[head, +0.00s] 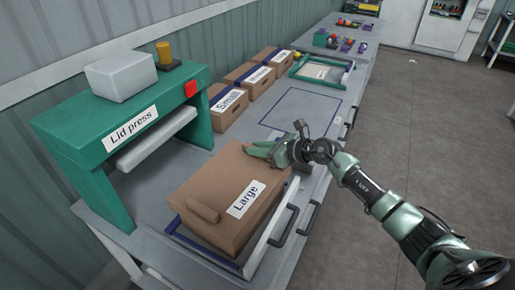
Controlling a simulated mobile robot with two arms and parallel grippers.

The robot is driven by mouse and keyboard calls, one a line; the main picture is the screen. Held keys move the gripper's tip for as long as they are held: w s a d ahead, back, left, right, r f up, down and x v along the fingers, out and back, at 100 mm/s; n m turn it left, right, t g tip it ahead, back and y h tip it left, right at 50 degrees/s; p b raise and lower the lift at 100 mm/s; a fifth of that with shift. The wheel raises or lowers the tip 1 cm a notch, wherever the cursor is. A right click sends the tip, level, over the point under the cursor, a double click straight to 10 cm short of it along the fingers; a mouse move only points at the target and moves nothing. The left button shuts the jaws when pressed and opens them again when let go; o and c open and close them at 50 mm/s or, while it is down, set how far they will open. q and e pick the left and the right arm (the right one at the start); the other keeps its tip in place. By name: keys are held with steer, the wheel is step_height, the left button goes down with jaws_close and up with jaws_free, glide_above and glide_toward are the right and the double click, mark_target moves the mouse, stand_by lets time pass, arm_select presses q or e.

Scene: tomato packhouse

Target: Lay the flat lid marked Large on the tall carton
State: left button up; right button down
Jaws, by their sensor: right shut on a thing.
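The flat brown lid marked Large (220,178) shows in the head view, with a white Large label and a raised bar near its front left edge. It lies level over the tall carton (259,232), which is mostly hidden beneath it; I cannot tell lid from carton clearly at the edge, or whether a gap remains. My right gripper (262,151) is at the lid's far right edge, its fingers shut on the lid. My left gripper is not in view.
A green lid press (75,150) stands left of the carton. Several small labelled cartons (228,104) stand behind, along the wall. A blue-outlined area (305,110) of the bench is empty. A green-framed tray (318,71) lies farther back. Drawer handles (306,217) line the bench's right side.

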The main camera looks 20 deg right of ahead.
stand_by(0.3)
steer(key=c, duration=1.3)
jaws_free()
steer(key=shift+o, duration=0.2)
steer(key=shift+s, duration=0.1)
steer(key=shift+s+d+r, duration=0.1)
steer(key=shift+s+d, duration=0.15)
steer(key=b+v, duration=0.2)
steer(key=v, duration=0.4)
steer(key=shift+s+d, duration=0.15)
steer(key=shift+s, duration=0.05)
steer(key=shift+s+r, duration=0.2)
steer(key=shift+d, duration=0.1)
